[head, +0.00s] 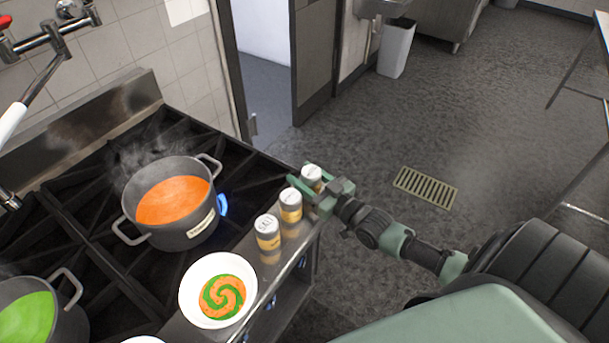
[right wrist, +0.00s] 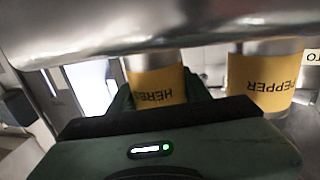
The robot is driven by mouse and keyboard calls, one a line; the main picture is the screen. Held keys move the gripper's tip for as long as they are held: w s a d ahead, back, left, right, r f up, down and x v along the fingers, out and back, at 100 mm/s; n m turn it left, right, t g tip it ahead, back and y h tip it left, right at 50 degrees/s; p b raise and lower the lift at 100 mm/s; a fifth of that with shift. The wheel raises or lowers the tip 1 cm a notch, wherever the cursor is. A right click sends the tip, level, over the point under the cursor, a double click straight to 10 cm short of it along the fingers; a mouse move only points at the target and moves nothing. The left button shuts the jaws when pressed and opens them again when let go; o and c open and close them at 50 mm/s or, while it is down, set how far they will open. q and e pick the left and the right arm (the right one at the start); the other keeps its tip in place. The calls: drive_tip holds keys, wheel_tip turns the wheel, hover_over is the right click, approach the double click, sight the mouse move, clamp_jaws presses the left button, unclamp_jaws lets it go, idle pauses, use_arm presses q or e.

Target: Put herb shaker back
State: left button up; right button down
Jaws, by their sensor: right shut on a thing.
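The herb shaker (right wrist: 157,88) has a yellow label reading HERBS, upside down in the right wrist view. In the head view its silver top (head: 312,173) shows at the far right end of the row of shakers on the stove's front ledge. My right gripper (head: 314,190) is shut on it, with green fingers around its body. The shaker looks upright, at the ledge; whether its base touches is hidden. The pepper shaker (head: 291,206) stands just left of it, and shows in the right wrist view too (right wrist: 265,80). My left gripper is not in view.
A third shaker (head: 268,233) and a white bowl (head: 190,311) of orange and green soup stand along the metal ledge (head: 243,252). A steaming pot of orange soup (head: 172,232) is on the burner. A pot of green soup (head: 68,318) is at lower left. Open floor lies right.

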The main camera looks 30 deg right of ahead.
drive_tip(key=shift+f, duration=0.15)
drive_tip(key=c, duration=0.7)
unclamp_jaws()
drive_tip(key=shift+s+r, duration=0.1)
drive_tip(key=shift+r, duration=0.1)
drive_tip(key=s, duration=0.4)
drive_tip(key=s+d+b, duration=0.1)
drive_tip(key=s, duration=0.2)
drive_tip(key=s+d, duration=0.1)
drive_tip(key=s, duration=0.3)
drive_tip(key=shift+s+d+b, duration=0.15)
drive_tip(key=shift+s+b, duration=0.2)
